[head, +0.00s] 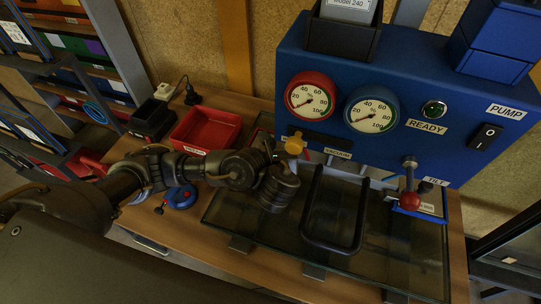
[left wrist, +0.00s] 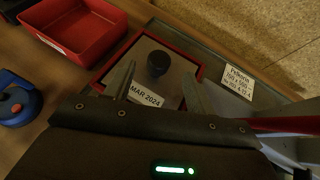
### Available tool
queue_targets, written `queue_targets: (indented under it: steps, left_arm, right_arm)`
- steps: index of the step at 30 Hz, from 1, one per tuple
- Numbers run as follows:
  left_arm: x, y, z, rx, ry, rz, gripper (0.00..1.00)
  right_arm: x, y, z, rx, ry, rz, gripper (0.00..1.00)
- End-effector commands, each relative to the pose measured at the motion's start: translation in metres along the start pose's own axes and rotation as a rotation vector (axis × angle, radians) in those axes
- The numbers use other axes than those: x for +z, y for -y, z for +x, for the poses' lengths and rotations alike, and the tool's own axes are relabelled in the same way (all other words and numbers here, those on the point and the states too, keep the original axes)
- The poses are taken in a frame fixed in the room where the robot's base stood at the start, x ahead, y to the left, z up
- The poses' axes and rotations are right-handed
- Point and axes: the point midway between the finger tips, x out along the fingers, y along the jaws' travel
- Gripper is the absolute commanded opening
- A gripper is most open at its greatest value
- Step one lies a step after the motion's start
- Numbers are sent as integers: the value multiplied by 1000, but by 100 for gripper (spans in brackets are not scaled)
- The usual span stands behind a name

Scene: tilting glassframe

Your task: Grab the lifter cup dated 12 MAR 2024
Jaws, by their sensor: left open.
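My left gripper (left wrist: 160,82) is open in the left wrist view. Its two fingers reach over a grey surface with a red edge (left wrist: 198,70). A white label (left wrist: 145,95) reading "MAR 2024" lies between the fingers, its left part cut off by the gripper. A round black knob (left wrist: 157,63) stands just beyond the label. In the head view my left arm reaches in to the glass (head: 385,245), and its wrist hides the label and fingertips. A blue round cup with a red part (head: 180,196) sits on the bench to the left; it also shows in the left wrist view (left wrist: 14,100).
A red bin (head: 206,130) and a black bin (head: 152,119) stand at the back left. A blue panel with gauges (head: 440,75) stands behind the glass.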

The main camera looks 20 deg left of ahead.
Motion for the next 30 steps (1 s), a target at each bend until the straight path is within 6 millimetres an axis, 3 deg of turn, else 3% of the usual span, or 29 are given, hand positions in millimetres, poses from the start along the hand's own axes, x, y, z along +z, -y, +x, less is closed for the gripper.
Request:
queue_targets:
  steps: [6,9,14,22,30]
  left_arm:
    - [-3,-2,18,3,0,-2,55]
    - [9,-3,31,4,3,3,55]
    - [6,-2,49,1,1,2,55]
    - [6,-2,52,0,-1,1,55]
    - [5,-2,52,0,-1,1,21]
  right_arm:
    - [4,-3,19,4,3,-2,36]
    - [2,-4,7,5,3,-2,36]
    - [0,-6,9,7,1,-2,36]
    - [-1,-6,9,7,-1,-2,36]
    - [-2,-4,9,4,-3,-1,36]
